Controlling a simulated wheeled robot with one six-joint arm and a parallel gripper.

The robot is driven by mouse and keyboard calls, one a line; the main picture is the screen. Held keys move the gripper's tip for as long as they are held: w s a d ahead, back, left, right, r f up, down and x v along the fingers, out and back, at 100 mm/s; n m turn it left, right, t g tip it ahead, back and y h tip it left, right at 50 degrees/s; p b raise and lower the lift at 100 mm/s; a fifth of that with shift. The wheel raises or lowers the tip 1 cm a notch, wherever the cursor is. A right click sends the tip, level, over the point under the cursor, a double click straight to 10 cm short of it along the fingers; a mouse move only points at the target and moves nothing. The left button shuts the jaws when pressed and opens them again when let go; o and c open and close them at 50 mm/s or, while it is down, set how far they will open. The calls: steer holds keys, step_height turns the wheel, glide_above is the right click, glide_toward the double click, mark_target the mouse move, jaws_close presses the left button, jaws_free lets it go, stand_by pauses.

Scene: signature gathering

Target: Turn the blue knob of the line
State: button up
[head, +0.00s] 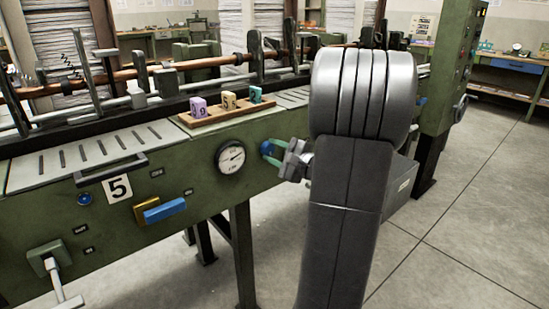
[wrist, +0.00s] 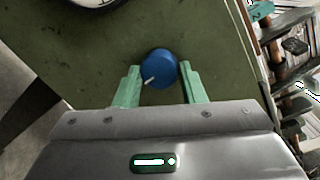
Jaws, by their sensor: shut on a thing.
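The blue knob (head: 267,148) is on the green front panel of the line, just right of a round white gauge (head: 230,157). In the wrist view the blue knob (wrist: 159,69) sits between the tips of my gripper's two green fingers, with a pale pointer mark toward its lower left. My gripper (wrist: 160,84) is shut on the knob. In the head view my gripper (head: 275,158) reaches the knob from the right. My arm hides the panel farther right.
Numbered blocks, purple (head: 198,107), yellow (head: 229,101) and teal (head: 255,94), stand on a wooden tray above the panel. Floor (head: 470,210) at right is clear.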

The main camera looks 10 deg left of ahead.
steer(key=n+b, duration=0.2)
steer(key=b, duration=0.1)
steer(key=shift+f+n, duration=0.2)
steer(key=shift+n, duration=0.1)
steer(key=shift+r+n+b, duration=0.15)
steer(key=shift+n+b, duration=0.45)
steer(key=shift+b, duration=0.3)
steer(key=o, duration=1)
steer(key=shift+r, duration=0.1)
steer(key=shift+s+d, duration=0.1)
steer(key=p+v, duration=0.2)
steer(key=v, duration=1.1)
steer(key=shift+s+d+r+p, duration=0.2)
steer(key=shift+s+r+p, duration=0.05)
steer(key=shift+s+p, duration=0.05)
